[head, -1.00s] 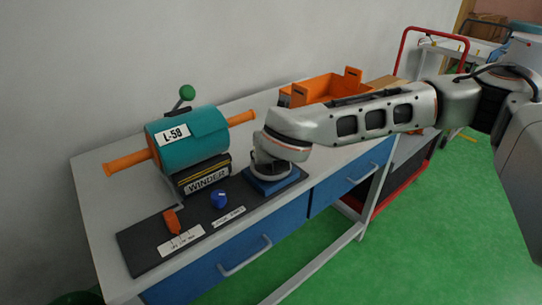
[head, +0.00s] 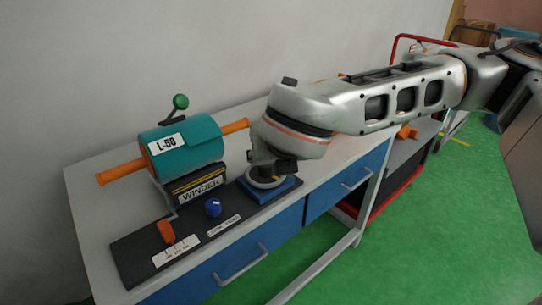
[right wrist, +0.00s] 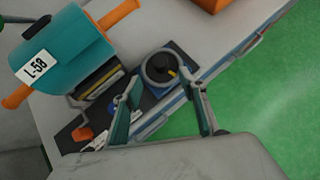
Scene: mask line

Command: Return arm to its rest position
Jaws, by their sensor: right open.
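My right arm reaches in from the right in the head view. Its gripper (head: 272,166) is above the round dial on a blue base (head: 284,190), partly hiding it. In the right wrist view the gripper (right wrist: 163,90) is open, its two fingers spread and empty. The dark dial with a yellow mark (right wrist: 160,70) lies beyond the fingertips, apart from them as far as I can tell. My left gripper is not in view.
A teal winder drum labelled L-58 (head: 182,146) with orange handles stands left on the grey table (head: 90,192). A blue knob (head: 213,208) and an orange lever (head: 166,232) sit on the black panel. Green floor (head: 420,235) lies open at right.

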